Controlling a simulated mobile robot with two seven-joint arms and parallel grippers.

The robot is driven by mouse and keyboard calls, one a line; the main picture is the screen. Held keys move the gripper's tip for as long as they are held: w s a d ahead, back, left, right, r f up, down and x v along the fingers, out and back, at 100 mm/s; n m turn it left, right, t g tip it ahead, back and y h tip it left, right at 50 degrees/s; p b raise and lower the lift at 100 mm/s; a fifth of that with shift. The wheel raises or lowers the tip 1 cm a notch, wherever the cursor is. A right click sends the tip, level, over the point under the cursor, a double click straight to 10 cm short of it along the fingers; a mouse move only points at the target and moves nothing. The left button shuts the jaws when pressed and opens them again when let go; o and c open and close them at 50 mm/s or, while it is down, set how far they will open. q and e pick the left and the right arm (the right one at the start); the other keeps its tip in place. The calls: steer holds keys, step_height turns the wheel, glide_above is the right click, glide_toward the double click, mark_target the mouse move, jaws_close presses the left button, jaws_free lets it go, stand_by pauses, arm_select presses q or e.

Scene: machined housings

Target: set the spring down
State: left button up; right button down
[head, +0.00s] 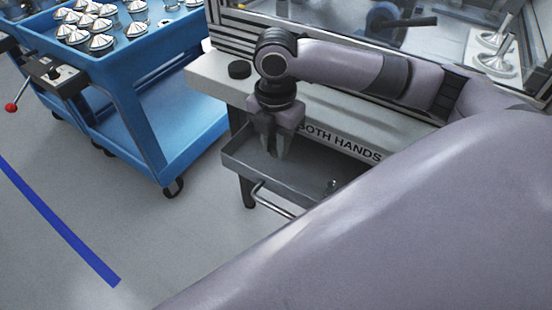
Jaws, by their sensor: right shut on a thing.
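My right gripper (278,148) points straight down over the grey tray (310,181) at the front of the machine bench. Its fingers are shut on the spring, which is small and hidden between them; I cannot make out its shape. The fingertips show against the tray's inside, and I cannot tell whether they touch its floor. A small shiny piece (331,184) lies in the tray, to the right of the gripper. My left gripper is not in view.
The tray has low walls and a metal handle (268,200) in front. A blue cart (135,55) with several silver cone-topped parts stands left. Open floor lies in front. My own arm covers the lower right.

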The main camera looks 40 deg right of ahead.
mark_target(276, 171)
step_height(276, 171, down, 5)
steer(key=shift+f+b, duration=0.15)
steer(key=shift+b, duration=0.35)
steer(key=shift+f, duration=0.2)
steer(key=c, duration=0.9)
jaws_free()
steer(key=shift+f, duration=0.1)
